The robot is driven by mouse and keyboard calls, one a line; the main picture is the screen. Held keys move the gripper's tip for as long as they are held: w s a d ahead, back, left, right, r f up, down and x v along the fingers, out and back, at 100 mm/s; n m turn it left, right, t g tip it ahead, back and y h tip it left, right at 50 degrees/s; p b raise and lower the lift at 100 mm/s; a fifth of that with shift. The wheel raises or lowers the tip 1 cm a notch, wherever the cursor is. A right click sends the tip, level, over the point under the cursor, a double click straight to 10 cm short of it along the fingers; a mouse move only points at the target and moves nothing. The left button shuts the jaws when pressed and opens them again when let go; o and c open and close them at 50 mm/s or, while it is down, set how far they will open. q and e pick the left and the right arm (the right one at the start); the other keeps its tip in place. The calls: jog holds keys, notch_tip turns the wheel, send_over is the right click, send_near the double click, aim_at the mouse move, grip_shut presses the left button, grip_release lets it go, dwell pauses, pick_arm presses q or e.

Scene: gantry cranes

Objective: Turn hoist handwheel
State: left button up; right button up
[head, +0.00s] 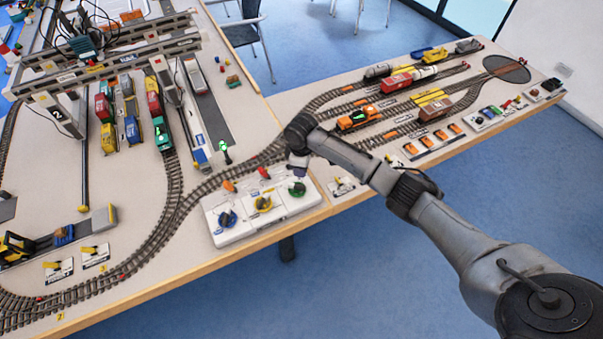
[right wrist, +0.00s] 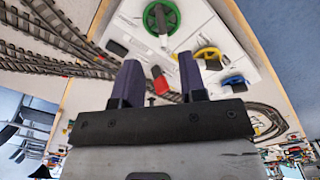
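Which one is the hoist handwheel, I cannot tell from labels. My right gripper (head: 298,170) points down just behind the green handwheel, largely hidden under its own arm. In the right wrist view, its two dark fingers (right wrist: 160,62) are apart with nothing between them. My left gripper is not seen.
Small orange and red levers (head: 264,172) stand along the panel's back edge. Model tracks (head: 180,200) curve behind it. The gantry cranes (head: 110,60) stand at the back left, with coloured wagons (head: 130,115) beneath. More trains (head: 408,80) stand on the right table.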

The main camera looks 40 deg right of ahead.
jog(key=shift+r, duration=1.35)
dwell(0.5)
dwell(0.7)
